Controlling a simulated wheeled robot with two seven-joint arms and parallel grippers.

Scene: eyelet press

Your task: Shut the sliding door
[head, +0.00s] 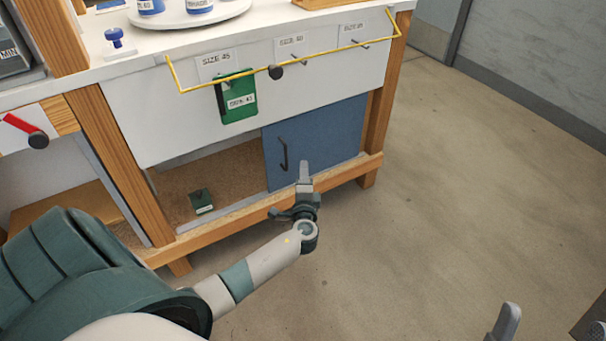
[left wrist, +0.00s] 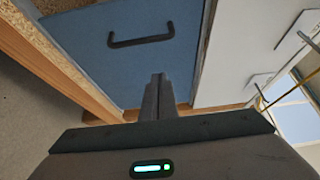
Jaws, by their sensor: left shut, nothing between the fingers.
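The blue sliding door (head: 328,133) covers the right part of the cabinet opening, and the left part stands open. Its dark bar handle (head: 283,154) is near the door's left edge. In the left wrist view the door (left wrist: 80,50) and handle (left wrist: 141,41) show at the top. My left gripper (head: 304,166) is shut and empty in front of the door, to the right of the handle and apart from it. Its closed fingers (left wrist: 158,85) point toward the door; whether they touch it I cannot tell. A part of my right gripper (head: 507,322) shows at the bottom right.
A small dark green box (head: 201,201) lies inside the open left part of the cabinet. A yellow rail (head: 230,83) and a green tag (head: 239,97) hang at the front above. Wooden legs (head: 388,85) frame the bench. The floor (head: 470,180) to the right is clear.

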